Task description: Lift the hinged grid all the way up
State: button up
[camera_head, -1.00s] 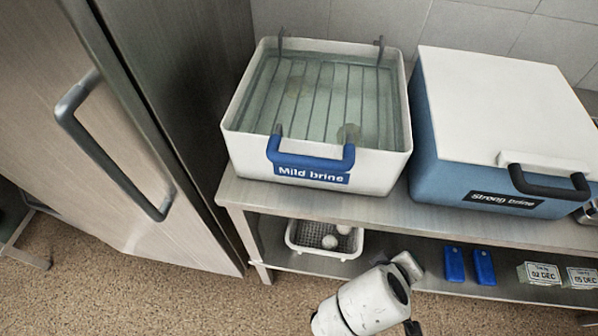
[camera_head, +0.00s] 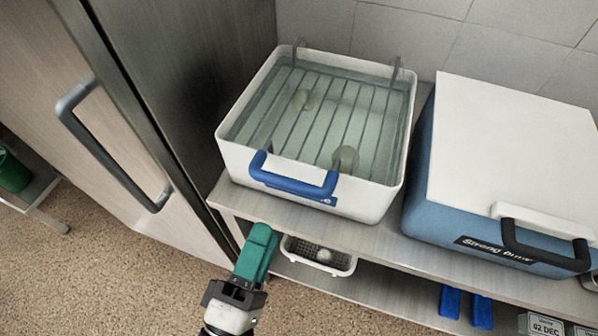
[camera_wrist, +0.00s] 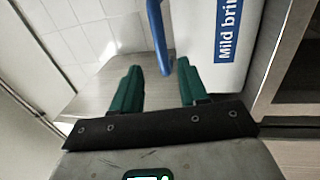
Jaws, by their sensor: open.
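The hinged grid (camera_head: 335,112) is a set of thin grey bars lying flat in the white tub (camera_head: 375,203) of clear brine. Grey brackets (camera_head: 298,50) stand at the tub's back rim. The grid's blue handle (camera_head: 292,184) hangs over the front rim, partly covering the label. My gripper (camera_head: 262,235), with green fingers, is open and empty, below and in front of the handle. In the wrist view, the handle (camera_wrist: 159,38) lies ahead of the gap between my two fingertips (camera_wrist: 159,68); contact cannot be told. Pale round pieces (camera_head: 345,158) sit in the brine.
A blue box with a white lid (camera_head: 510,150), labelled Strong brine, stands close on the right. The lower shelf holds a white perforated basket (camera_head: 318,258) and blue tags (camera_head: 450,301).

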aim_at(287, 180)
jog(key=p+x, duration=0.2)
jog(key=x, duration=0.8)
jog(key=shift+w+d, duration=0.15)
jog(key=shift+f, duration=0.1)
grip_shut()
